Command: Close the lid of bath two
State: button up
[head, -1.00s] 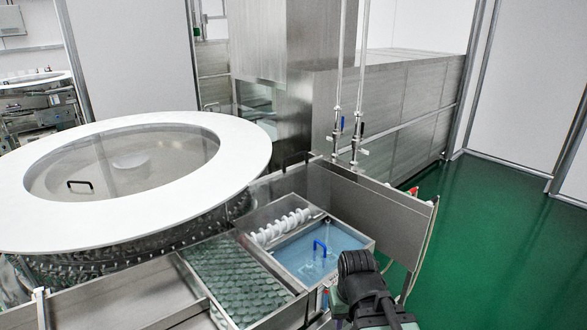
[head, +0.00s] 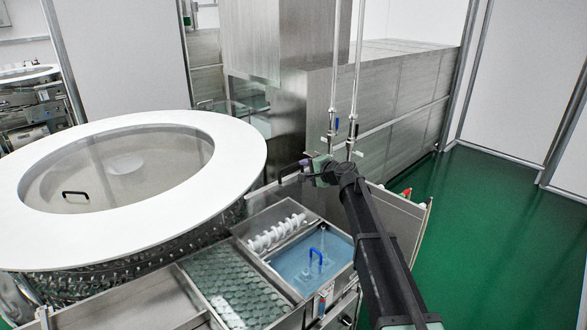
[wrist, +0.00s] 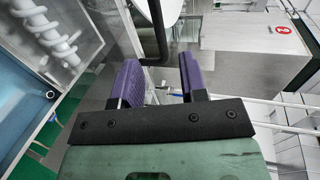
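The bath with blue water (head: 340,245) has a blue handle (head: 318,256) in it; I see no number to tell whether it is bath two. Behind the baths, a see-through raised lid panel (head: 262,195) has a black handle (head: 292,170) at its top. My gripper (head: 308,166) is just right of this handle, with my arm reaching over from the lower right. In the wrist view, my gripper (wrist: 160,82) is open with purple fingers and nothing between their tips. A dark curved bar (wrist: 158,30), probably the handle, lies ahead of the fingers, apart from them.
Left of the water bath, a tray of round pieces (head: 235,285) and a white spiral (head: 277,232) sit in the neighbouring tanks. A large white-rimmed rotary drum (head: 235,150) fills the left. Two vertical pipes (head: 333,90) stand behind my gripper. Green floor (head: 465,220) is clear at right.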

aim_at(292, 167)
jog(key=b+x, duration=0.2)
jog(key=x, duration=0.6)
jog(key=shift+f, duration=0.15)
jog(key=shift+w+a, duration=0.1)
jog(key=shift+a, duration=0.15)
jog(key=shift+c, duration=0.4)
grip_shut()
